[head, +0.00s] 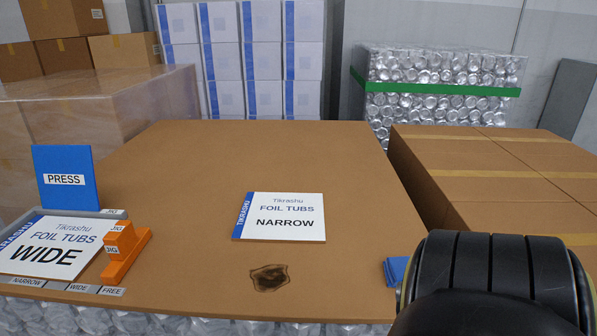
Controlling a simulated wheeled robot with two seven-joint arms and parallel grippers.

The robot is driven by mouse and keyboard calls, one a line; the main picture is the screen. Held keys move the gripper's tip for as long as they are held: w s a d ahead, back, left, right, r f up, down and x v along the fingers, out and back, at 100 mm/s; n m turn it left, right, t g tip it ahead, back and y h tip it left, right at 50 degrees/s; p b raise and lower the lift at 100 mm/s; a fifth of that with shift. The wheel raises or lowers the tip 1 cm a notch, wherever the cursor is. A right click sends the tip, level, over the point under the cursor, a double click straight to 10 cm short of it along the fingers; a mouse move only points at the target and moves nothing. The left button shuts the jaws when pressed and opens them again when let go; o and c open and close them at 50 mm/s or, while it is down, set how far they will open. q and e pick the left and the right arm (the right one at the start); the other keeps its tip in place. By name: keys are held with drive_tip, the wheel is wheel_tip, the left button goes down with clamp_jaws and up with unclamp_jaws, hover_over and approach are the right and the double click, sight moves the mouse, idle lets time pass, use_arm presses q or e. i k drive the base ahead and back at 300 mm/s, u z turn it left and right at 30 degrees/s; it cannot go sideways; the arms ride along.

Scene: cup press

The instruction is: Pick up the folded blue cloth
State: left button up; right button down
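The folded blue cloth (397,270) lies at the right edge of the brown table top, close to the near right corner. Only its left part shows; a large black rounded part of my own body hides the rest. Neither gripper shows in the head view, so I cannot see whether either one is near the cloth.
A NARROW foil tubs card (283,217) lies mid-table, with a dark stain (269,279) nearer. At left are a WIDE card (52,247), a blue PRESS block (66,179) and an orange jig (122,252). Cartons (470,170) stand at right. The table's far part is clear.

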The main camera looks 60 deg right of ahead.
sight(394, 267)
drive_tip(key=z, duration=2.7)
